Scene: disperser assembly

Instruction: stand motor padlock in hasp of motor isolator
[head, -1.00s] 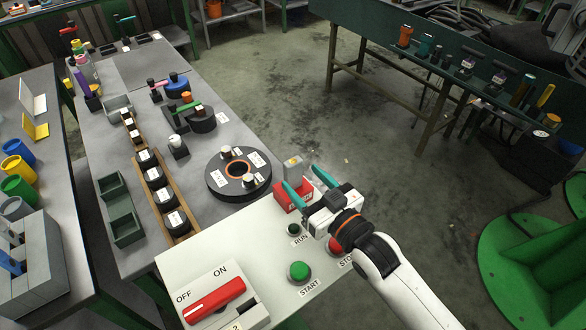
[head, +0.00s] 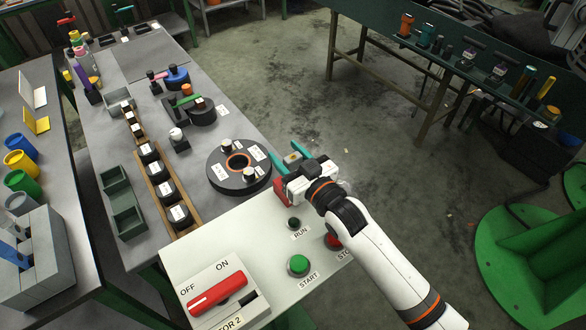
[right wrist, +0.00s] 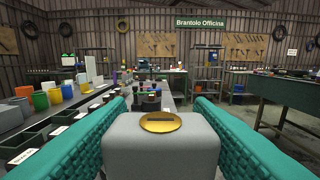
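The motor padlock is a grey block with a slotted brass disc on top (right wrist: 160,138). In the head view, the padlock (head: 292,158) stands upright at a red holder (head: 282,190) at the panel's far right corner; its lower part is hidden. The motor isolator (head: 217,292) is a box with a red handle and a dark slot, at the panel's near left. My left gripper is not in view.
The pale panel (head: 200,245) carries a black RUN button (head: 293,223), a green START button (head: 298,265) and a red stop button (head: 333,240), partly behind my arm. A round black fixture (head: 238,167) stands beyond.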

